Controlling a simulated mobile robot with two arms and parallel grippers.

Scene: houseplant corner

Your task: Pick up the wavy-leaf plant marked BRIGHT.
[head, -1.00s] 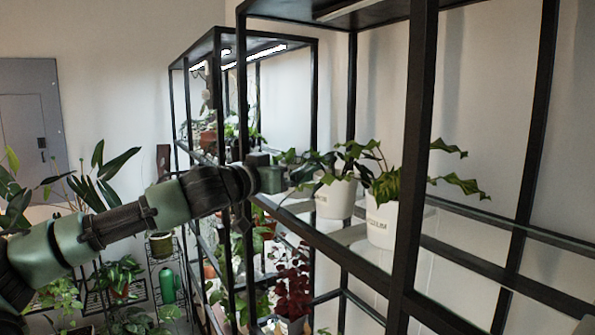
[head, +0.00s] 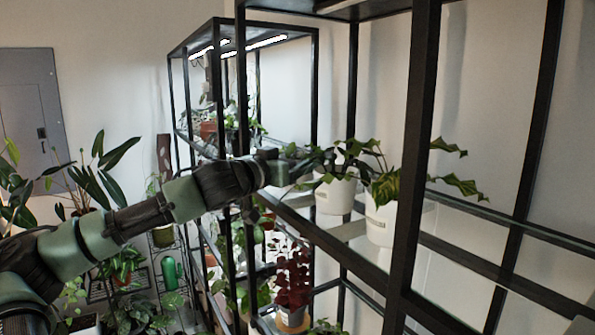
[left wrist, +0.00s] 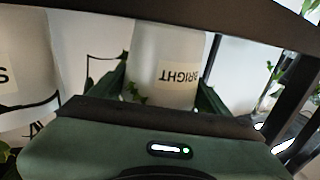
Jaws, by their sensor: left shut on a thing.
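The wavy-leaf plant in a white pot (head: 335,197) stands upright at the glass shelf of the near black rack. In the left wrist view its white pot (left wrist: 165,60) shows upside down, with the label BRIGHT. My left gripper (head: 308,168) reaches in from the left and is shut on this pot. In the left wrist view the green fingers (left wrist: 160,95) lie on both sides of it. I cannot tell whether its base touches the glass. My right gripper is not in view.
A second white pot (head: 380,222) with a similar plant stands close to the right, behind a black post (head: 415,130). A shelf rail (head: 325,240) runs along the front. A red-leaf plant (head: 292,275) is below. A further rack with plants stands behind.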

